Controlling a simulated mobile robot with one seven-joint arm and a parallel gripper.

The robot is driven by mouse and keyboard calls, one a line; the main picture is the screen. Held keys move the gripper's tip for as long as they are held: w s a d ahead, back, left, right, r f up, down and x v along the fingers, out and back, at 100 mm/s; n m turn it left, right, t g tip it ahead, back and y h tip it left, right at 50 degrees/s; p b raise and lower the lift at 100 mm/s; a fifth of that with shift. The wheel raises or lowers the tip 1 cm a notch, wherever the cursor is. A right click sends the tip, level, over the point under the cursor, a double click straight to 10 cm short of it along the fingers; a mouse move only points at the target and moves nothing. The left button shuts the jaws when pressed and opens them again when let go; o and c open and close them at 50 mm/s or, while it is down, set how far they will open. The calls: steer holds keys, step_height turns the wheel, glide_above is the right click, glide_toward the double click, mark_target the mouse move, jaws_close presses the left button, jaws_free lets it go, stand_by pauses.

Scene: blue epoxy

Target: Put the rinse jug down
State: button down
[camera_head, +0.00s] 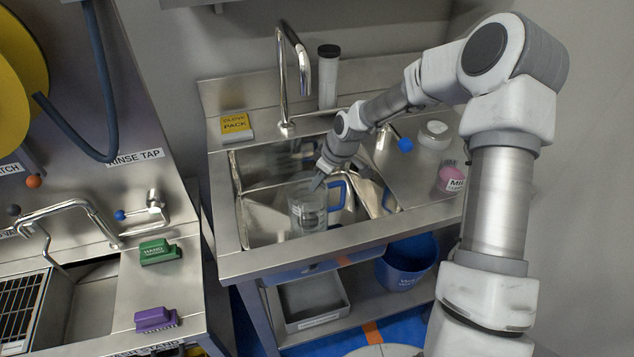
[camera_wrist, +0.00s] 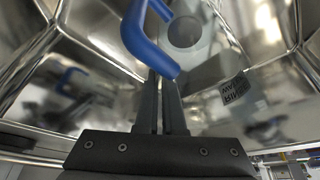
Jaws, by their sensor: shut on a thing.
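The rinse jug (camera_head: 306,213) is a clear vessel with a blue handle (camera_head: 338,194). In the head view it is upright in the sink basin (camera_head: 262,221), near the front wall; I cannot tell whether its base touches the bottom. My gripper (camera_head: 319,182) reaches down into the basin from the back right and is shut on the jug's handle. In the wrist view the blue handle (camera_wrist: 146,42) crosses the tips of my dark fingers (camera_wrist: 162,82). The clear jug body is hard to make out there against the shiny steel.
A tall tap (camera_head: 304,70) stands behind the basin, with a yellow pack (camera_head: 236,126) to its left. A white round tub (camera_head: 434,135) and a pink item (camera_head: 451,178) stand on the right drainboard. A blue bucket (camera_head: 408,262) and grey tray (camera_head: 312,301) sit below.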

steer(key=shift+f, duration=0.1)
steer(key=c, duration=1)
jaws_free()
steer(key=p+v, duration=0.2)
steer(key=v, duration=1)
steer(key=s+d+r+m+t+h+p, duration=0.1)
steer(key=s+r+m, duration=0.2)
steer(key=s+r, duration=0.4)
steer(key=s+d+r+m+t+h+p, duration=0.1)
steer(key=s+r+m, duration=0.3)
steer(key=s+r, duration=0.4)
steer(key=s+d+r+m+t+h+p, duration=0.1)
steer(key=s+d+r+m+p, duration=0.1)
steer(key=s+r, duration=0.5)
steer(key=shift+s+d+r+m+h, duration=0.15)
steer(key=shift+s+m, duration=0.25)
steer(key=shift+s, duration=1.25)
steer(key=shift+s+r+m+h, duration=0.15)
steer(key=shift+s+m, duration=0.25)
steer(key=shift+s, duration=1.2)
